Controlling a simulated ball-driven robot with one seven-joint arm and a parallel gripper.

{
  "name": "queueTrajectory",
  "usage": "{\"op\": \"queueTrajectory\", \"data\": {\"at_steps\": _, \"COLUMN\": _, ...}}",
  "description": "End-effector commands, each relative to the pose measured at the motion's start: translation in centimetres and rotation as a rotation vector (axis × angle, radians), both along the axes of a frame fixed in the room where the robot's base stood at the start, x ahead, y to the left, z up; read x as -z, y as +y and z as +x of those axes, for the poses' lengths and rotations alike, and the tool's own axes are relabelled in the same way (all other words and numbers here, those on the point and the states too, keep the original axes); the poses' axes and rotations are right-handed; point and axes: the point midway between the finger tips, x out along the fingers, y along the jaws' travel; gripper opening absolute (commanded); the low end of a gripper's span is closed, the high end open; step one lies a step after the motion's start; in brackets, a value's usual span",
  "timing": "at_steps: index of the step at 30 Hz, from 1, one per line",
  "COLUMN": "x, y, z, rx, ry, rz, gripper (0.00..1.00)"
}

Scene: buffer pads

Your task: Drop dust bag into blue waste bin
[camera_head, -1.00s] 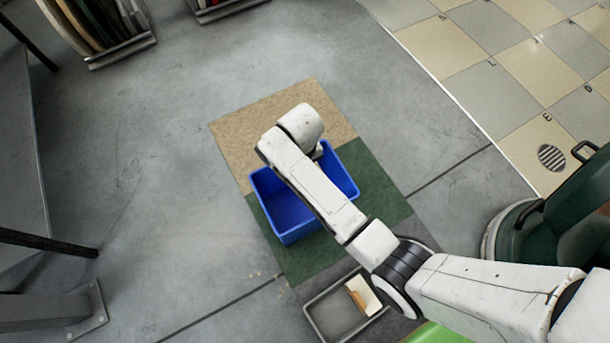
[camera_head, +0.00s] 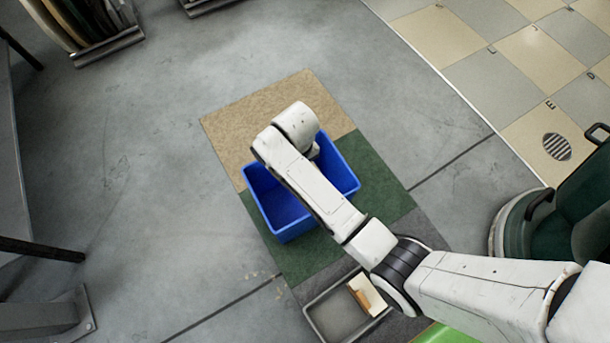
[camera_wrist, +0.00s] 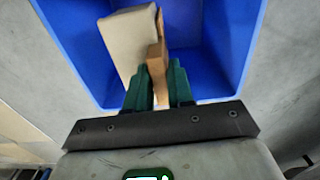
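The blue waste bin (camera_head: 281,207) stands on the coloured floor pads, partly covered by my arm. In the wrist view its blue wall (camera_wrist: 80,45) surrounds the view beyond my gripper. My gripper (camera_wrist: 159,82) has green fingers shut on the brown card edge of the dust bag (camera_wrist: 128,42). The bag's pale beige body hangs over the bin's opening, tilted. How deep it sits inside the bin is hard to tell. My arm hides the gripper and the held bag in the head view.
A grey tray (camera_head: 322,312) with a similar beige and brown item (camera_head: 368,293) sits below the bin. A dark green machine (camera_head: 555,215) stands at the right. A rack (camera_head: 85,25) is at the upper left. Grey floor (camera_head: 140,190) left of the bin is clear.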

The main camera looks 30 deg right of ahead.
Motion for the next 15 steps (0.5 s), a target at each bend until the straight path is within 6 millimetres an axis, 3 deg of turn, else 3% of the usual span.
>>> {"op": "queueTrajectory", "data": {"at_steps": 9, "x": -0.03, "y": 0.01, "z": 0.03, "rx": 0.0, "ry": -0.001, "rz": 0.0, "gripper": 0.51}}
{"op": "queueTrajectory", "data": {"at_steps": 15, "x": 0.08, "y": 0.0, "z": -0.07, "rx": 0.0, "ry": 0.002, "rz": 0.0, "gripper": 0.51}}
